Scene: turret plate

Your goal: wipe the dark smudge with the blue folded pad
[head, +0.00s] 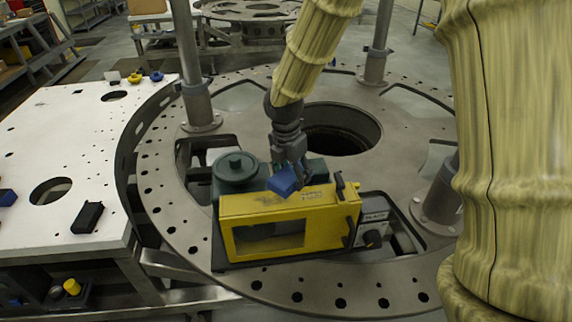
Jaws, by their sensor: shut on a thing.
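My gripper (290,165) is shut on the blue folded pad (284,182). It holds the pad tilted, over the top of a yellow box-shaped machine (290,210), near its back edge. I cannot tell whether the pad touches the machine. I cannot make out the dark smudge for certain. Dark marks (312,196) show on the yellow top just right of the pad, but they may be lettering. The pad and gripper hide part of the machine's top.
A dark green round-lidded part (236,166) stands behind the yellow machine at left. Metal posts (190,70) rise from the round turret plate (160,190), which has a large central hole. A white perforated table (60,140) at left holds a black block (88,217).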

